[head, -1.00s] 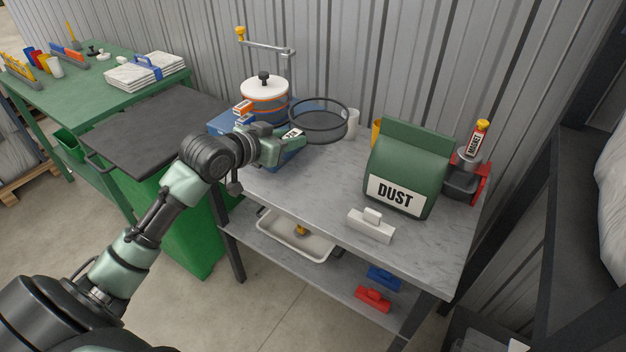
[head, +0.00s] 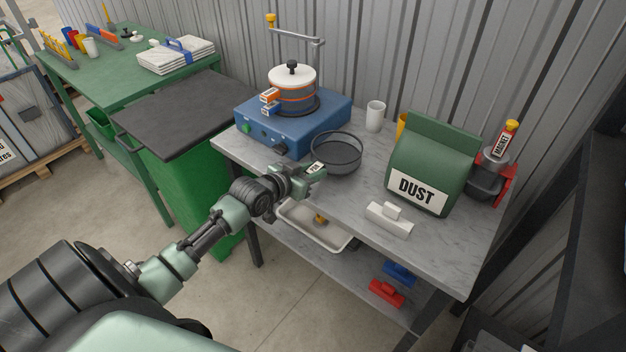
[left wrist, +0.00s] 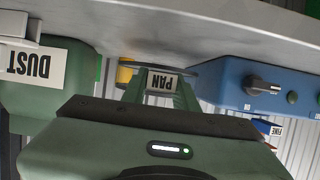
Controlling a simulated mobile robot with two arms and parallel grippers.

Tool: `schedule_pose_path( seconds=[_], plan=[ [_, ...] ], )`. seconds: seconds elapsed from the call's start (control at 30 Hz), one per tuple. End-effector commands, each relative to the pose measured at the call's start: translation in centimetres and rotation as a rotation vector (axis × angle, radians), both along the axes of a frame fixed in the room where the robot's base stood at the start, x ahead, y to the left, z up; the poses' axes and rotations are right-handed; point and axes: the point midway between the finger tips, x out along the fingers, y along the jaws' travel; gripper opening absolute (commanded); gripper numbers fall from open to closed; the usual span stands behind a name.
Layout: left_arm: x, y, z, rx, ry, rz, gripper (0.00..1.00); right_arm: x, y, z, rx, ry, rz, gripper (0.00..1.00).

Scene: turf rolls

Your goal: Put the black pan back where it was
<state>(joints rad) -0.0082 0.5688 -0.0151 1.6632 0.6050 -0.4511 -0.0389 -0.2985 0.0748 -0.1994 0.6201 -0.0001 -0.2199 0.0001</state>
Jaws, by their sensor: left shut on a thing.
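The black pan (head: 336,154) is a round, shallow dark dish. In the head view it is over the grey bench, in front of the blue machine. I cannot tell whether its base touches the bench top. My left gripper (head: 314,171) is at the pan's near left side, shut on its labelled grip. In the left wrist view, which is upside down, the pan's PAN label (left wrist: 162,82) shows between the fingers. My right gripper is not in view.
The blue machine (head: 290,136) carries a stack of sieves with a white lid (head: 292,76). A white cup (head: 375,116), a green DUST bag (head: 432,160) and a white brush-like block (head: 389,219) stand on the bench (head: 440,250). A black-lidded green bin (head: 185,115) is left.

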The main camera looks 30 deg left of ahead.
Motion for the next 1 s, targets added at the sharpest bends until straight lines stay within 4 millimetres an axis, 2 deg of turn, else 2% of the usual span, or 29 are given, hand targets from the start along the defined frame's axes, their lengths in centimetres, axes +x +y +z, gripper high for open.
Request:
schedule_pose_path(
  seconds=[0.1, 0.2, 0.57, 0.6, 0.63, 0.67, 1.0],
  plan=[
    [0.0, 0.0, -2.0, -0.004, 0.002, 0.002, 0.00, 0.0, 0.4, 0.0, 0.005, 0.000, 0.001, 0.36],
    [0.0, 0.0, -3.1, -0.002, 0.000, 0.001, 0.00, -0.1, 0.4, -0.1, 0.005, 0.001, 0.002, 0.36],
    [0.0, 0.0, -3.5, -0.002, -0.001, 0.001, 0.00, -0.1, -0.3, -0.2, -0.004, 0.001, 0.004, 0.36],
    [0.0, 0.0, -3.6, -0.002, 0.002, 0.001, 0.40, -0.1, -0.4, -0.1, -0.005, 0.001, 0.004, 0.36],
    [0.0, 0.0, -3.6, -0.002, 0.002, 0.001, 0.48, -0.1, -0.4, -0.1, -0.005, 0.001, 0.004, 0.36],
    [0.0, 0.0, -3.6, -0.002, 0.002, 0.001, 0.51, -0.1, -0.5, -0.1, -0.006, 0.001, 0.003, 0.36],
    [-0.2, 0.0, -3.4, -0.001, 0.002, 0.000, 0.51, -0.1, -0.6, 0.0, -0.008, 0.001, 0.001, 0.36]
  ],
)
